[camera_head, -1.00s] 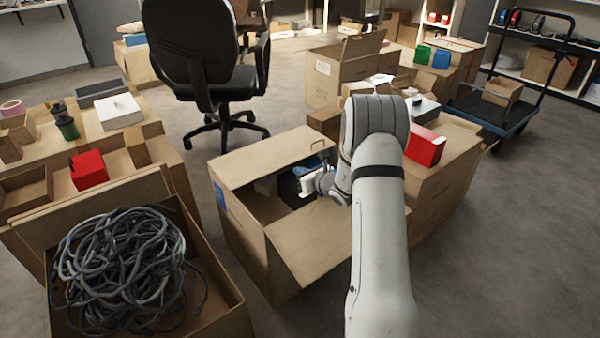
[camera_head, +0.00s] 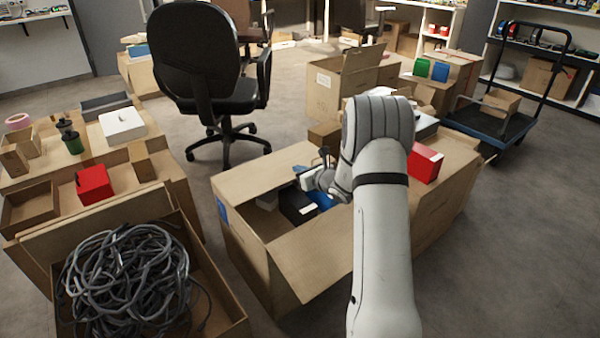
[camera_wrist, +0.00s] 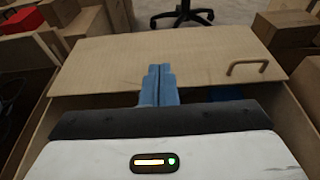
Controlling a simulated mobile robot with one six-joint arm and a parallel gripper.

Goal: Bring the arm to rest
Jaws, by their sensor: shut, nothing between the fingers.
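My gripper (camera_wrist: 159,86) shows in the wrist view as two blue fingers pressed together, with nothing between them. In the head view my arm reaches forward from the lower right, and my gripper (camera_head: 302,172) is partly hidden by the wrist. It is over the opening of a carton (camera_head: 245,250) with raised flaps. The carton's far flap (camera_wrist: 100,60) stands behind the fingers in the wrist view. Inside the carton lie a black item (camera_head: 297,207) and a blue item (camera_head: 321,200), partly covered by my arm.
A carton of grey cable (camera_head: 125,285) stands at the lower left. A red box (camera_head: 94,184) lies on cartons behind it. Another red box (camera_head: 426,163) is right of my arm. An office chair (camera_head: 205,70) stands behind the open carton. Clear floor (camera_head: 500,240) lies at the right.

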